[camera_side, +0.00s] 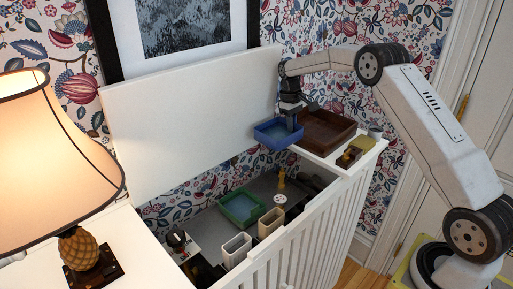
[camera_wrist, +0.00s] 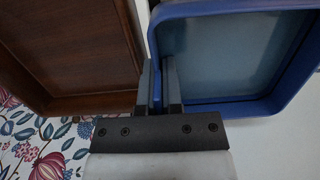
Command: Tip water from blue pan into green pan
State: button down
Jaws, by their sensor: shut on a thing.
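The blue pan (camera_side: 276,133) is a shallow square pan, held by its wall in my gripper (camera_side: 291,108) at the left end of the white ledge. In the wrist view my gripper (camera_wrist: 162,85) is shut on the near left wall of the blue pan (camera_wrist: 190,12). The pale blue inside looks like water, and the pan appears about level. The green pan (camera_side: 259,209) lies lower, inside the white cabinet, left of and below the blue pan. It has a bluish inside; I cannot tell whether it holds water.
A brown wooden tray (camera_side: 341,141) sits on the white ledge (camera_side: 325,161) beside the blue pan; it also shows in the wrist view (camera_wrist: 125,30). A raised white lid (camera_side: 190,125) is behind. A lamp (camera_side: 55,150) stands left.

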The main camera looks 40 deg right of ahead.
aim_at(280, 137)
jog(key=f, duration=0.2)
jog(key=a+f+h, duration=0.2)
jog(key=f, duration=0.1)
jog(key=shift+a+f, duration=0.1)
jog(key=shift+f, duration=0.25)
jog(key=shift+a+r+h, duration=0.55)
jog(key=shift+r+h, duration=0.05)
jog(key=shift+r, duration=0.2)
jog(key=shift+a+r+h, duration=1.3)
jog(key=shift+a+r, duration=0.05)
jog(key=shift+a, duration=0.25)
jog(key=shift+a+r+h, duration=0.4)
jog(key=shift+a+h, duration=0.1)
jog(key=shift+a, duration=0.15)
jog(key=shift+a+r+h, duration=0.4)
jog(key=shift+a+h, duration=0.1)
jog(key=shift+a, duration=0.1)
jog(key=shift+a+r+m+h, duration=0.3)
jog(key=shift+a+r+h, duration=0.05)
jog(key=shift+r+h, duration=0.05)
jog(key=shift+a+r+h, duration=0.7)
jog(key=shift+h, duration=0.2)
jog(key=shift+a+r+h, duration=0.2)
jog(key=shift+a+h, duration=0.1)
jog(key=shift+h, duration=0.1)
